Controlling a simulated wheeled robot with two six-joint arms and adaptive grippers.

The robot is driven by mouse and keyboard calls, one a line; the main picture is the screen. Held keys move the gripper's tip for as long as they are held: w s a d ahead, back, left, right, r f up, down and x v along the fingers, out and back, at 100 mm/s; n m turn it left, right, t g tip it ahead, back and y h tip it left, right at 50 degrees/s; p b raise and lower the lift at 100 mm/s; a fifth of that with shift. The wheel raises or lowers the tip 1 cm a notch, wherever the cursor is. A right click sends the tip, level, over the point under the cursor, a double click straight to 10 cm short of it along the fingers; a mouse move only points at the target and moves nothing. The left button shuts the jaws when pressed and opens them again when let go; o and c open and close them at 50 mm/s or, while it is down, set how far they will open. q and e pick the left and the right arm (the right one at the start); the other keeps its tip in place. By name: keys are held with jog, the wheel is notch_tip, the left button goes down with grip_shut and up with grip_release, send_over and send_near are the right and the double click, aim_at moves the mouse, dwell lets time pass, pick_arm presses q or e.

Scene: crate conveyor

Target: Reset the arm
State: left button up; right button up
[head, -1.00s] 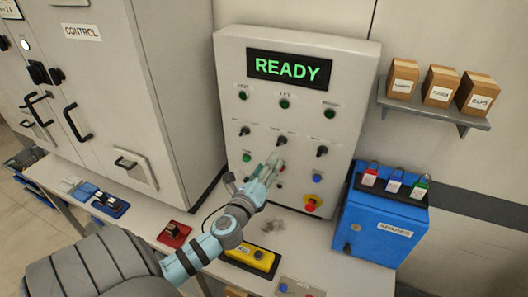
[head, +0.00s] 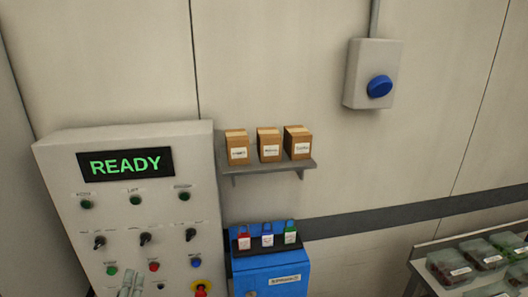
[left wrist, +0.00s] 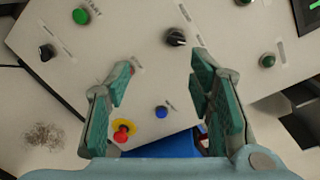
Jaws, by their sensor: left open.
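My left gripper (left wrist: 165,95) is open and empty in the left wrist view, its two teal fingers spread in front of the control panel (left wrist: 130,50). Between and beyond the fingers show a blue button (left wrist: 161,112) and a red emergency stop on a yellow ring (left wrist: 122,132). In the head view only the tips of my left gripper (head: 131,283) show at the bottom edge, before the lower part of the grey panel (head: 60,180). The panel's display (head: 125,163) reads READY in green. My right gripper is not in view.
A blue cabinet (head: 270,277) with several coloured padlocks stands right of the panel. A shelf (head: 265,169) above it holds three cardboard boxes. A blue button (head: 379,86) sits in a grey wall box. Clear-lidded crates (head: 452,268) stand at lower right.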

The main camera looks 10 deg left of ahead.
pick_arm(q)
jog(key=s+d+f+n+g, duration=0.1)
jog(key=s+f+n+g, duration=0.5)
jog(key=n, duration=0.4)
jog(key=s+d+f+n+g+h, duration=0.3)
jog(key=s+d+f+n, duration=0.15)
jog(key=s+d, duration=0.3)
jog(key=s+d+f+n+g+h, duration=0.3)
jog(key=s+d+n, duration=0.25)
jog(key=s, duration=0.35)
notch_tip(320, 180, down, 23)
jog(key=s+a+g+b, duration=0.1)
jog(key=b, duration=0.2)
jog(key=s+a+f+g+b, duration=0.1)
jog(key=s+f+b, duration=0.1)
jog(key=s+f, duration=1.2)
jog(key=shift+f+g, duration=0.3)
jog(key=shift+f, duration=0.05)
